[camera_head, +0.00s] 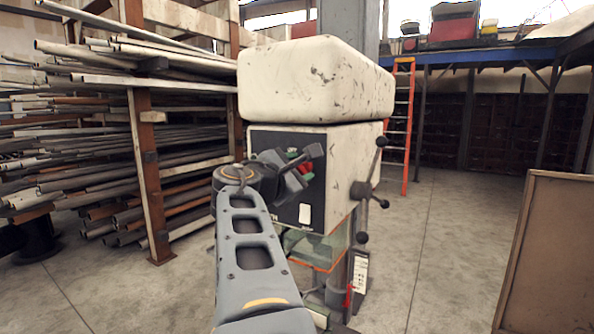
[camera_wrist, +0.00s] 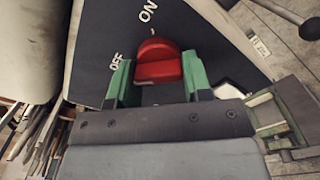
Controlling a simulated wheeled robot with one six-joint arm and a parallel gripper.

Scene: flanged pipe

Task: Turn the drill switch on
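The drill switch is a red knob (camera_wrist: 158,62) on the black front panel (camera_wrist: 92,75) of the drill press. White OFF and ON labels stand to its left and above it in the wrist view. I cannot tell exactly which label the knob points to. My gripper (camera_wrist: 158,75) has one green fingertip on each side of the knob, with little or no gap showing. I cannot tell whether the fingers press on it. In the head view my gripper (camera_head: 300,166) is at the panel, and the red knob (camera_head: 306,167) shows between its fingers.
The drill press has a worn white head (camera_head: 315,80) and a dark spoked feed handle (camera_head: 362,190) on its right. A pipe rack (camera_head: 150,180) stands at left, an orange ladder (camera_head: 400,130) behind, and a brown board (camera_head: 550,250) at right. Floor between press and board is clear.

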